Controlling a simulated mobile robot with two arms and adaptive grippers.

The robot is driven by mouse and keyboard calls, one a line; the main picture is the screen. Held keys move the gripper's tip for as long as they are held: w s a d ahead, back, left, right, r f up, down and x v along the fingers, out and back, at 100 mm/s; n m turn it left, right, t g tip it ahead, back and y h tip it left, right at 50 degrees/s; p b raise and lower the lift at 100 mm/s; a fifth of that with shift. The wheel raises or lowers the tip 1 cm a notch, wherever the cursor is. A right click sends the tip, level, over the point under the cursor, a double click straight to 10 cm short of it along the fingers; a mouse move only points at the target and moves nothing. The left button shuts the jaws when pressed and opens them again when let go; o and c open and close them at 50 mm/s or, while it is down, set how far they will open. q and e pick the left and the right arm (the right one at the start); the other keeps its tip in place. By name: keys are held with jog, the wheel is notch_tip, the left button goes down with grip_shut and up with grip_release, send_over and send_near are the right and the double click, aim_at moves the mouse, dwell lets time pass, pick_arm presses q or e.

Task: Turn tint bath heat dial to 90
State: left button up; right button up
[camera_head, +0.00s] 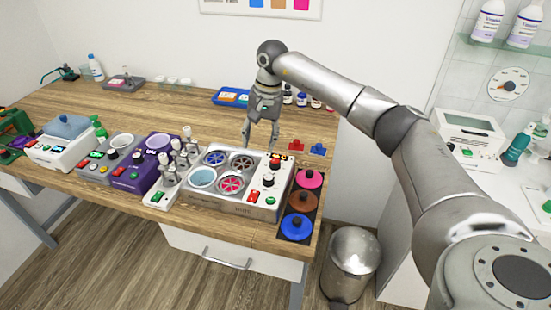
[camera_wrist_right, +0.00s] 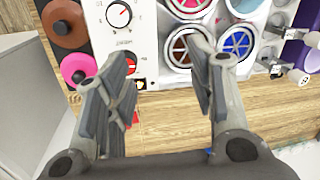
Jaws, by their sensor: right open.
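The tint bath (camera_head: 190,203) is a grey-white unit with several round wells and a control panel (camera_head: 258,197) on its right side. The panel carries two black knobs, a nearer one (camera_head: 268,181) and a farther one (camera_head: 275,164). In the right wrist view a dial (camera_wrist_right: 121,14) with a printed scale and red mark shows near the top; I cannot read its setting. My right gripper (camera_head: 259,143) is open and empty, fingers down by the unit's far edge. In its wrist view the gripper (camera_wrist_right: 162,68) partly hides the panel. My left gripper is out of view.
Pink (camera_head: 309,179), brown (camera_head: 302,201) and blue (camera_head: 296,228) knobbed lids stand right of the unit. Red (camera_head: 297,146) and blue (camera_head: 318,149) pieces lie behind. Bare wood shows farther back.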

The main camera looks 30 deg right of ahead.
jog(key=r+h, duration=0.1)
jog(key=r, duration=0.1)
send_over(275, 161)
jog(key=shift+g, duration=0.4)
notch_tip(275, 161, down, 10)
jog(key=p, duration=0.3)
jog(key=shift+d+r, duration=0.1)
jog(key=shift+r, duration=0.05)
jog(key=shift+f, duration=0.6)
jog(key=c, duration=1.1)
jog(key=shift+o, duration=0.2)
jog(key=shift+h, duration=0.3)
